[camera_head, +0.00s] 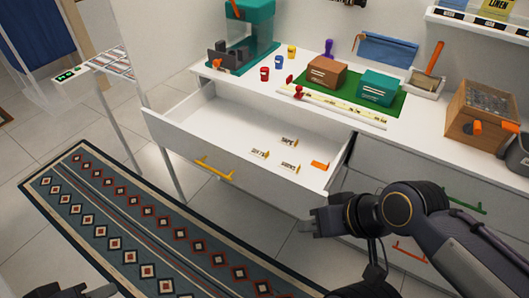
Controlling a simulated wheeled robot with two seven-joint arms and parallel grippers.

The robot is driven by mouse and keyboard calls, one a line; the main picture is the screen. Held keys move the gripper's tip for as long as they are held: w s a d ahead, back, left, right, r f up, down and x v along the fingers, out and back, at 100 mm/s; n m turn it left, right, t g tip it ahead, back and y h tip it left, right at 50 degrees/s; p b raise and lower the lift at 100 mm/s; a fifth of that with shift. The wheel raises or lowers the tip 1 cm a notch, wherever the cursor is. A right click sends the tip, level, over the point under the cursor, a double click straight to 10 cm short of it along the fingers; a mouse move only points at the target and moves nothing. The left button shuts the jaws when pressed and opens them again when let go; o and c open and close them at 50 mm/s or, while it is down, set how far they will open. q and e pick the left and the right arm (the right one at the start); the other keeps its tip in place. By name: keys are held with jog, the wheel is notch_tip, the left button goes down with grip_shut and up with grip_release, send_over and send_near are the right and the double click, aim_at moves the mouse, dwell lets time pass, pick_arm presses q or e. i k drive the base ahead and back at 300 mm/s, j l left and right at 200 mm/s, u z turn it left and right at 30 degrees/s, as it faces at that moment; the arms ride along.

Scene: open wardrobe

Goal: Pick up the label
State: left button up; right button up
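Several small labels with dark lettering lie in the open white drawer: one at the back (289,142), one on the left (259,154) and one in front (290,168). The lettering is too small to read surely. A small orange piece (319,165) lies at the drawer's right end. My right gripper (306,226) is outside the drawer, below and in front of its right front corner, apart from the labels. Its finger gap is not clear. My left gripper (104,291) shows only partly at the bottom left edge, far from the drawer.
The drawer front (235,165) with a yellow handle stands out from the white counter (395,130). On the counter are a green mat (337,104) with brown and teal boxes, a teal machine (250,45) and a wooden box (478,112). A patterned rug (150,230) lies on the floor.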

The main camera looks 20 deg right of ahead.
aim_at(257, 152)
jog(key=i+j+z, duration=0.1)
jog(key=z, duration=0.55)
jog(key=i+j+z, duration=0.15)
jog(key=i+j, duration=0.15)
jog(key=i+j+z, duration=0.15)
jog(key=j, duration=0.25)
jog(key=i+j+z, duration=0.2)
jog(key=i+j, duration=0.15)
jog(key=i+j+z, duration=0.15)
jog(key=j, duration=0.35)
jog(key=i+j, duration=0.25)
jog(key=j, duration=0.15)
